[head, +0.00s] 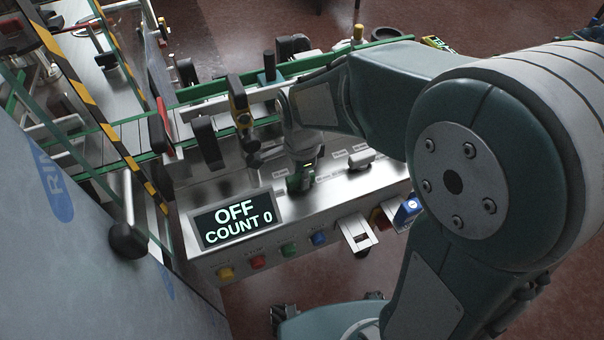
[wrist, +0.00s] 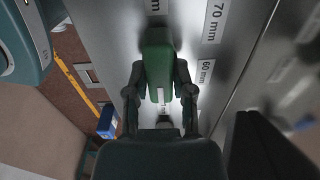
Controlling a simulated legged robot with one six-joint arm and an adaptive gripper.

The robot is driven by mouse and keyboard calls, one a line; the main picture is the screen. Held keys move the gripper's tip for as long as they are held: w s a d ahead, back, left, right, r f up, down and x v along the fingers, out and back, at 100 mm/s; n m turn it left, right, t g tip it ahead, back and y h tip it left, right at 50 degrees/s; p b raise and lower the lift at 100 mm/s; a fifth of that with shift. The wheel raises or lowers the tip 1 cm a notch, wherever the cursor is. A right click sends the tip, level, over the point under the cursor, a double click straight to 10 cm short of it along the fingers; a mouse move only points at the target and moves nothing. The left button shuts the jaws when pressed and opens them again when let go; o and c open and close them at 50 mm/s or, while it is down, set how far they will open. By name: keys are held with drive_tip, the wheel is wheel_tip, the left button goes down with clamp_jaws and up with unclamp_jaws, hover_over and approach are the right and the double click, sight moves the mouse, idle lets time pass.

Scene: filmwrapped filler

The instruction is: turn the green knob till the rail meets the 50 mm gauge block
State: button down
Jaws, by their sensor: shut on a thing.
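The green knob (wrist: 158,62) stands between the two fingers of my gripper (wrist: 158,92) in the wrist view, and the gripper is shut on it. In the head view the knob (head: 300,181) shows on the steel panel under my gripper (head: 302,158). Green rails (head: 205,92) run along the machine behind the panel. A pale metal block (head: 361,160) sits on the panel right of the knob; its size marking cannot be read. Labels for 70 mm (wrist: 216,20) and 60 mm (wrist: 204,76) show beside the knob. Whether a rail touches a gauge block cannot be told.
A display (head: 236,218) reads OFF and COUNT 0. Yellow, red, green and blue buttons (head: 257,262) line the panel's front. A blue item (head: 407,210) stands at the panel's right end. Black-and-yellow striped bars (head: 92,108) rise at left. My arm covers the right side.

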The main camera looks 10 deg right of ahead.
drive_tip(key=shift+f, duration=0.1)
drive_tip(key=c, duration=0.6)
unclamp_jaws()
drive_tip(key=shift+c, duration=0.2)
drive_tip(key=shift+o, duration=0.8)
drive_tip(key=shift+a, duration=0.2)
drive_tip(key=shift+d, duration=0.1)
